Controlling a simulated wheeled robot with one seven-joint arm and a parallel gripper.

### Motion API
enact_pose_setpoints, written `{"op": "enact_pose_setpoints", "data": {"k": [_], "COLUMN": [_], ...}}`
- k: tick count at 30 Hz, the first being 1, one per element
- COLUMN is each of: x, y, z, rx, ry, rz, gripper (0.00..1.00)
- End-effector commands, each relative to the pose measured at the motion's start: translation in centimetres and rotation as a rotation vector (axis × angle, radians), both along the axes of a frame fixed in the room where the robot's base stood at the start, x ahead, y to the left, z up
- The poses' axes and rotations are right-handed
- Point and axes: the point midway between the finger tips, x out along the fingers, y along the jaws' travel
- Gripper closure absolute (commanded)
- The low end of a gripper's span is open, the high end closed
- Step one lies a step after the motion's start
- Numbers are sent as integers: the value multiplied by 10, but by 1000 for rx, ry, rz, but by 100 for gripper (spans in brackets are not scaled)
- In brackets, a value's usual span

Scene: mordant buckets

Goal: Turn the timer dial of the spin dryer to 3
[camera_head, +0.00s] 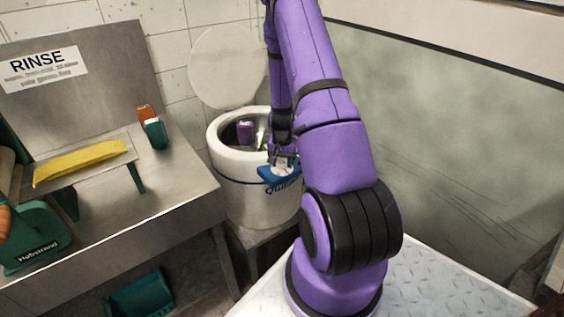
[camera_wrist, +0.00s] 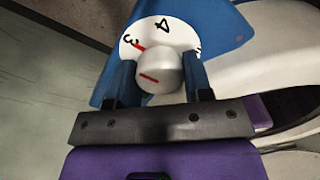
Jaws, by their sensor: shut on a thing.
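The spin dryer (camera_head: 245,190) is a white round drum with its lid (camera_head: 228,68) raised. A blue control panel (camera_head: 268,174) is on its front right; it also shows in the wrist view (camera_wrist: 222,22). The timer dial knob (camera_wrist: 165,68) is silver, on a white face with 3, 4 and a partly hidden number. A red mark at the knob's upper left points close beside the 3; another red line is on the knob's front. My gripper (camera_wrist: 157,80) is shut on the knob, one finger on each side. In the head view my gripper (camera_head: 281,160) partly hides the dial.
A purple item (camera_head: 246,131) sits inside the open drum. To the left is a metal counter (camera_head: 170,190) with a yellow cloth (camera_head: 80,162) on a raised board and a green-and-orange item (camera_head: 154,132). A wall stands close at right.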

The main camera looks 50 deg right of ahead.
Motion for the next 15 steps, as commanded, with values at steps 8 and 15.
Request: {"op": "enact_pose_setpoints", "data": {"k": [8,15], "x": [1,1], "y": [-1,-1], "z": [1,1], "rx": [-2,-2], "ry": [-2,-2], "rz": [-13,-12], "gripper": [78,45]}}
